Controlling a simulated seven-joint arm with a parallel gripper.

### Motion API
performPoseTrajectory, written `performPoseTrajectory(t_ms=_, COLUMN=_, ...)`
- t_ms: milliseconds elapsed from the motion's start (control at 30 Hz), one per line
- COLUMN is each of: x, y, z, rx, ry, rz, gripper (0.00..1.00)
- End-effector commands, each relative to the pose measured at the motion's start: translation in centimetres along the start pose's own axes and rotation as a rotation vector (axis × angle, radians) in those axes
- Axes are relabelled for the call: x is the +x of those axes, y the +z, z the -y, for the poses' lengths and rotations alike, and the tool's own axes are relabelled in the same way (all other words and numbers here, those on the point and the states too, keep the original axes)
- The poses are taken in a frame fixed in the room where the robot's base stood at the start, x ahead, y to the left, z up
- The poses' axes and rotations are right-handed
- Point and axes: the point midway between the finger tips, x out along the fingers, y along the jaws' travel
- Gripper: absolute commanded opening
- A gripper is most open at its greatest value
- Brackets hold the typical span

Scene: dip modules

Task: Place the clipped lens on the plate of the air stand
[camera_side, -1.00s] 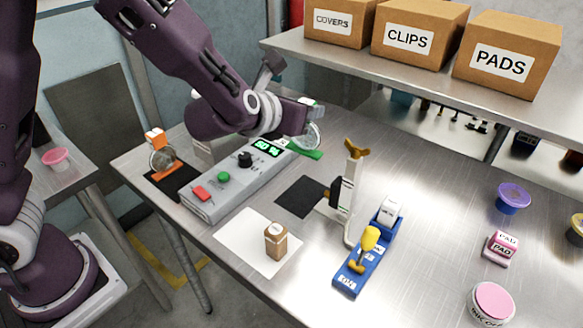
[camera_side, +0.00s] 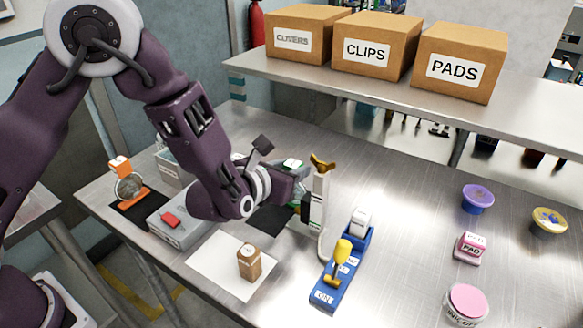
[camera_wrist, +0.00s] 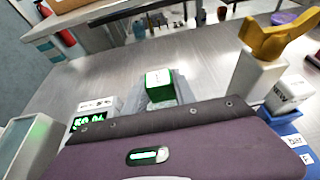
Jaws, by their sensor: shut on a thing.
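My gripper (camera_side: 294,174) is shut on a green clip with a white label (camera_side: 292,162), just left of the white column. The clip (camera_wrist: 158,84) also shows between the fingers in the wrist view. Its lens is hidden behind my arm and gripper. The white column stand (camera_side: 319,202) has a yellow wing knob on top and a black part on its left side. A black mat (camera_side: 271,219) lies left of it, partly covered by my arm. I cannot tell for sure which part is the air stand's plate, or whether the clip's lens touches anything.
An orange-clipped lens (camera_side: 128,187) stands on a black pad at the left. My arm partly hides a grey control box (camera_side: 183,230).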

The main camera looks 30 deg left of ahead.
Motion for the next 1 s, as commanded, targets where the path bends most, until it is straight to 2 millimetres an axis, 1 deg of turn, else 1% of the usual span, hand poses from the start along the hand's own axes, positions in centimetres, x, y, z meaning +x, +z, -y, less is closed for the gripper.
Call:
performPoseTrajectory(t_ms=33, x=0.1, y=-0.1, z=0.0, rx=0.000, ry=0.000, rz=-0.001, gripper=0.34)
performPoseTrajectory(t_ms=133, x=0.0, y=-0.1, z=0.0, rx=0.000, ry=0.000, rz=0.000, gripper=0.54)
performPoseTrajectory(t_ms=467, x=-0.1, y=0.2, z=0.0, rx=-0.001, ry=0.000, rz=0.001, gripper=0.54)
performPoseTrajectory(t_ms=567, x=-1.6, y=0.2, z=0.1, rx=0.000, ry=-0.003, rz=-0.002, gripper=0.54)
performPoseTrajectory(t_ms=700, x=-5.5, y=0.2, z=0.1, rx=0.001, ry=-0.004, rz=-0.001, gripper=0.54)
performPoseTrajectory(t_ms=833, x=-8.9, y=0.2, z=0.1, rx=0.001, ry=-0.005, rz=-0.001, gripper=0.54)
performPoseTrajectory(t_ms=900, x=-10.3, y=0.2, z=0.1, rx=0.001, ry=-0.003, rz=0.000, gripper=0.54)
performPoseTrajectory(t_ms=1000, x=-11.6, y=0.2, z=0.0, rx=0.000, ry=-0.001, rz=-0.001, gripper=0.54)
